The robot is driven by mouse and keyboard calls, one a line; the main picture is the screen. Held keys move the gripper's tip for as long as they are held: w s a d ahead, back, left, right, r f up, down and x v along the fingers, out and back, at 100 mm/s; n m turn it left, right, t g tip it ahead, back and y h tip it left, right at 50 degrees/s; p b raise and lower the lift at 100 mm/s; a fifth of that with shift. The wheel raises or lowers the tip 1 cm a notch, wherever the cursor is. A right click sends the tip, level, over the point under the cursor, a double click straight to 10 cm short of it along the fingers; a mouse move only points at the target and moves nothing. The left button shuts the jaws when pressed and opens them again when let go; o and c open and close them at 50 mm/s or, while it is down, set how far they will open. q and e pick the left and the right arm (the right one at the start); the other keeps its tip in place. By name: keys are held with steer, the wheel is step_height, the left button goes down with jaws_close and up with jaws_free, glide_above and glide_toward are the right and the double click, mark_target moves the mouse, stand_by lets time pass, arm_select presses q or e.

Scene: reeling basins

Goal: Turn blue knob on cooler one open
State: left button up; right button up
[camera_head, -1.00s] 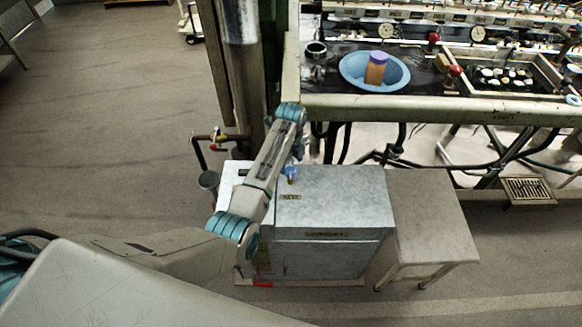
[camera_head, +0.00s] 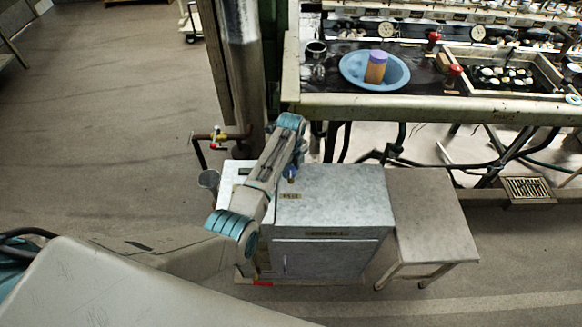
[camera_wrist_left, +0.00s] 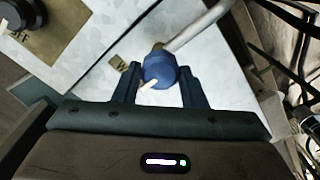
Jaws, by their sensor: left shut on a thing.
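The blue knob (camera_wrist_left: 160,68) shows in the left wrist view on a metal pipe, with a pale pointer mark on it. My left gripper (camera_wrist_left: 160,84) has one finger on each side of the knob and is shut on it. In the head view, my left gripper (camera_head: 291,168) is over the left part of the top of a grey metal cooler (camera_head: 345,200), and a bit of blue shows just below the wrist. The arm hides most of the knob there. The cooler's labels are too small to read surely. My right gripper is not in view.
A low grey bench (camera_head: 432,215) stands right of the cooler. Behind is the basin counter (camera_head: 400,107) with a blue bowl (camera_head: 350,80) on it. A pipe with a small valve (camera_head: 218,137) and a thick post stand at the left.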

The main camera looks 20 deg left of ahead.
arm_select(q)
steer(key=shift+r+n+p, duration=0.2)
steer(key=shift+n+p, duration=0.45)
steer(key=shift+n, duration=0.05)
steer(key=shift+n+p, duration=0.6)
steer(key=shift+n, duration=0.1)
steer(key=n+p, duration=0.2)
steer(key=n, duration=0.2)
steer(key=shift+n, duration=0.3)
steer(key=n+p, duration=0.2)
steer(key=n, duration=0.3)
steer(key=shift+w+f, duration=0.1)
steer(key=n+p, duration=0.1)
steer(key=n, duration=0.3)
steer(key=shift+n, duration=0.8)
